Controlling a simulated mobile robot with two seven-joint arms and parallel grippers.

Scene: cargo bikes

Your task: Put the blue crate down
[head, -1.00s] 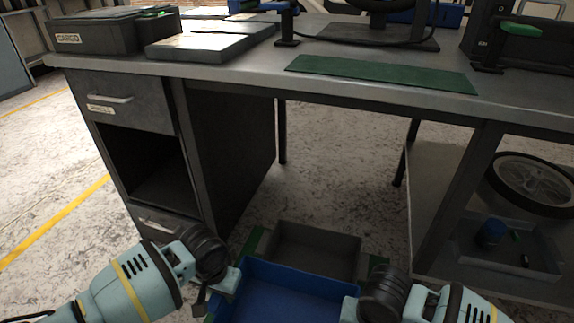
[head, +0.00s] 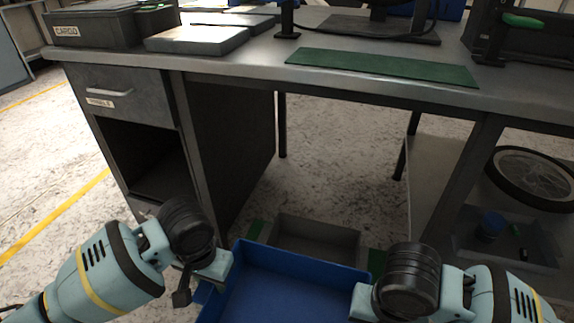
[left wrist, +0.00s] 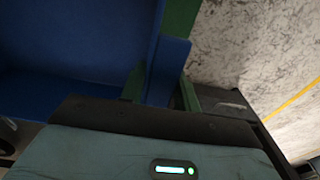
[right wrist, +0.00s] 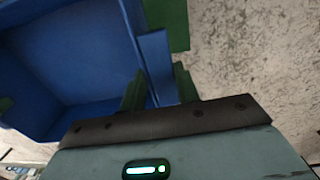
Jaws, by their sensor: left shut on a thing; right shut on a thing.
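The blue crate (head: 290,292) hangs level between my two grippers at the bottom of the head view. Its visible inside looks empty; its near side is cut off by the frame. My left gripper (head: 216,270) is shut on the crate's left rim, with the blue wall (left wrist: 168,72) between its green fingers in the left wrist view. My right gripper (head: 364,298) is shut on the right rim, and the wall (right wrist: 157,68) shows between its fingers in the right wrist view. The crate's underside is hidden.
A grey open bin (head: 318,242) lies on the floor just beyond the crate, with green surface (head: 376,260) beside it. The metal workbench (head: 235,62) stands ahead, with a drawer cabinet (head: 225,150) at left and a shelf holding a wheel (head: 533,178) at right. A green mat (head: 385,67) lies on top.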

